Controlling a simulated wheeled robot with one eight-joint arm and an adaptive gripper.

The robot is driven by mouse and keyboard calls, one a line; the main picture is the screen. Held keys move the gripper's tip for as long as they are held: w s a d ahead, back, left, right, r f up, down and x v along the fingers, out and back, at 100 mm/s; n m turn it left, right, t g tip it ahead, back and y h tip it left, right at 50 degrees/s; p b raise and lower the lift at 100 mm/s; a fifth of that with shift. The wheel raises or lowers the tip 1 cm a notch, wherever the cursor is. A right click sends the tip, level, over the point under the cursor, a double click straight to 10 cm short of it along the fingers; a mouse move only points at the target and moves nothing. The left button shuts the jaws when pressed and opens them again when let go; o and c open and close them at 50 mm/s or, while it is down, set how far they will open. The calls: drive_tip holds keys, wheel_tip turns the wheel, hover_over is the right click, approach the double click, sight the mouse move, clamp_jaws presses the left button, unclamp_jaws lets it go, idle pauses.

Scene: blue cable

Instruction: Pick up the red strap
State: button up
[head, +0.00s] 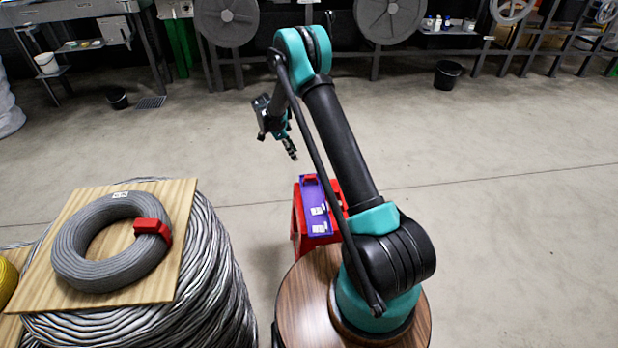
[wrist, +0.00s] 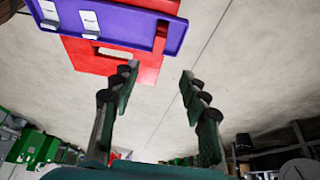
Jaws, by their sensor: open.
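In the head view the red strap (head: 153,230) is wrapped around the right side of a grey cable coil (head: 80,235). The coil lies flat on a square wooden board (head: 165,290) on top of a large spool of grey cable. My gripper (head: 291,155) is in the air, to the right of and beyond the coil, apart from the strap. In the wrist view my gripper (wrist: 160,78) is open, with nothing between its fingers. The strap does not show clearly in the wrist view.
A red box (head: 299,240) with a purple tray (head: 315,196) on it stands near the arm's base, with a small red piece (head: 310,178) on the tray. A yellow coil (head: 6,280) is at the left edge. The floor beyond is mostly clear; machines line the back.

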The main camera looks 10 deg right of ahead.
approach(310, 176)
drive_tip(key=x, duration=0.5)
drive_tip(key=shift+w+a, duration=0.2)
drive_tip(key=shift+a, duration=0.05)
drive_tip(key=shift+d+x, duration=0.1)
drive_tip(key=shift+x, duration=1.3)
drive_tip(key=shift+d+x, duration=0.15)
drive_tip(key=shift+x, duration=1.25)
drive_tip(key=shift+s+r, duration=0.1)
drive_tip(key=shift+r, duration=0.05)
drive_tip(key=c, duration=0.9)
